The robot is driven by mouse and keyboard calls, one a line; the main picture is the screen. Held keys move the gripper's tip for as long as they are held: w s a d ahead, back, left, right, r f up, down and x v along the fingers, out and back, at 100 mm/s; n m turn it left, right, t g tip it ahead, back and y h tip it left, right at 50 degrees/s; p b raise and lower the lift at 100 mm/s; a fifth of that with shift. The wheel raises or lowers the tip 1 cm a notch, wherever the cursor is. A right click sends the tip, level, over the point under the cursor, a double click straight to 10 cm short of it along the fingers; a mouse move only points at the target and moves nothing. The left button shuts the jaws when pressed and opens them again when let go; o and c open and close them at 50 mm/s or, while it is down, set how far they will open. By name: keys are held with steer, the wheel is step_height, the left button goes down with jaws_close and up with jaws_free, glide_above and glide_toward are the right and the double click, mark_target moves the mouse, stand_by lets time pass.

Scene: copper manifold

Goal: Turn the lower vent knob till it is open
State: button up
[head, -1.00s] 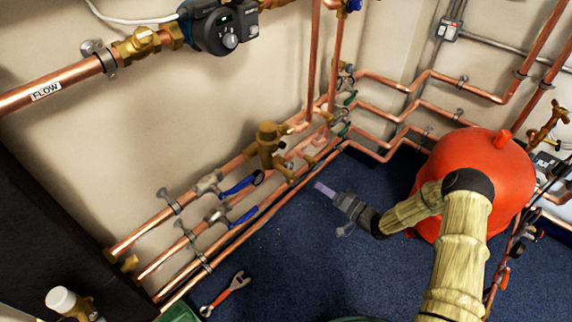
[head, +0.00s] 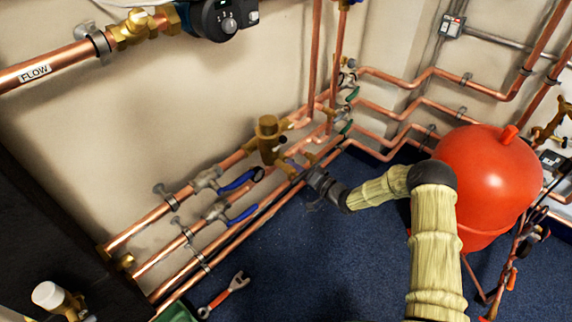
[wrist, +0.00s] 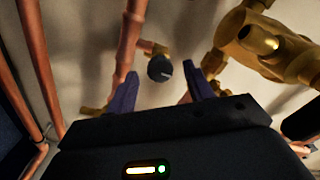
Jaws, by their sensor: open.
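A small dark round knob (wrist: 160,68) with a pale pointer line shows in the wrist view. It sits on a small brass fitting beside a copper pipe. I take it to be the lower vent knob; how far it is turned is hard to tell. My gripper (wrist: 163,78) is open, with one purple-grey finger on each side of the knob's lower edge and a gap visible around it. In the head view my gripper (head: 308,177) is at the low copper pipes, just right of and below the brass valve body (head: 268,140). The knob cannot be made out there.
Copper pipes (head: 250,212) with blue-handled valves (head: 240,180) run along the wall to the left. A large brass fitting (wrist: 268,45) is close to the right finger. A red tank (head: 487,180) stands right of my arm. A wrench (head: 225,294) lies on the blue floor.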

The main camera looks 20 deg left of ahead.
steer(key=b+x, duration=0.1)
steer(key=x, duration=0.4)
steer(key=shift+w+a, duration=0.1)
steer(key=c, duration=1)
